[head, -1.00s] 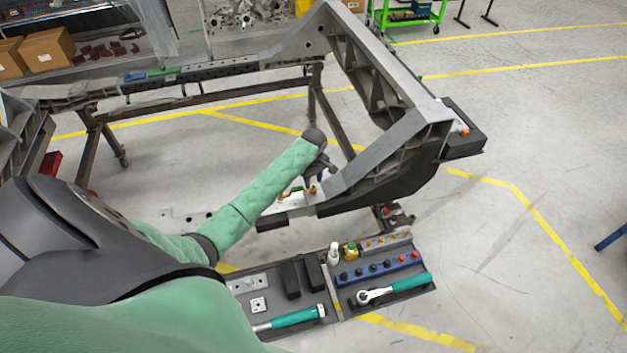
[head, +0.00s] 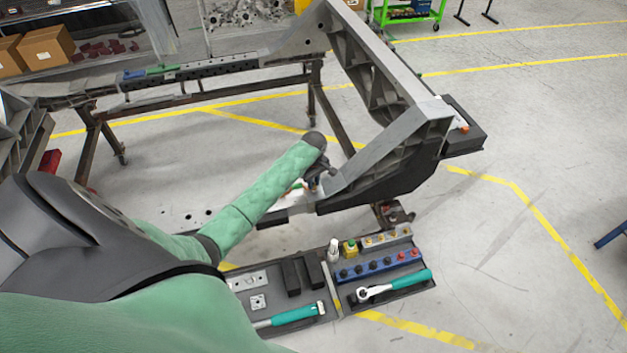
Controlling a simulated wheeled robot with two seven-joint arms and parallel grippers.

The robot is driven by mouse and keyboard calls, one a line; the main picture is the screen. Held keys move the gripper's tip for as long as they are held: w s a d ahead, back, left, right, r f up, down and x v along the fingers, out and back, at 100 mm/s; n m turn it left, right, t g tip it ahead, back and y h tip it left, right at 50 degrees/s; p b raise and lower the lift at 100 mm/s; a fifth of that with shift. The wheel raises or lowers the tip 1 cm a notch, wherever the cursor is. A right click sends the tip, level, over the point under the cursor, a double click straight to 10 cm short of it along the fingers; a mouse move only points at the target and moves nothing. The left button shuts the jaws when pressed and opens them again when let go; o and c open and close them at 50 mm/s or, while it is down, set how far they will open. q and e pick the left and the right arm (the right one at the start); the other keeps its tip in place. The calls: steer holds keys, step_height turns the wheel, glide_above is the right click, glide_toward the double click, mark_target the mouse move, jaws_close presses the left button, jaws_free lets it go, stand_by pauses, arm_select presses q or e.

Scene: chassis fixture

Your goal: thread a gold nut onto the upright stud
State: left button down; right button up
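My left gripper (head: 315,183) is at the near end of the chassis frame, just above its white plate (head: 296,198). The sleeve and wrist cover most of it, so I cannot tell whether its fingers are open or shut, or whether a gold nut is between them. The upright stud cannot be made out; the gripper and forearm hide that spot. Several small gold pieces, perhaps nuts, sit on a grey rack (head: 387,238) in the tool tray. My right gripper is not in view.
The tool tray (head: 334,303) below holds a blue socket rail (head: 376,266), a ratchet (head: 396,286), a teal-handled tool (head: 291,316), black blocks and small bottles. The grey chassis beam (head: 393,140) rises right of the gripper. Open floor lies to the right.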

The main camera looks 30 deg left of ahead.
arm_select(q)
steer(key=shift+a+m, duration=0.15)
steer(key=shift+m, duration=1.55)
steer(key=m, duration=0.4)
steer(key=shift+a, duration=0.15)
steer(key=m, duration=0.4)
steer(key=shift+w+a+r, duration=0.1)
steer(key=shift+m, duration=0.6)
steer(key=c, duration=1.3)
jaws_free()
steer(key=shift+f, duration=0.2)
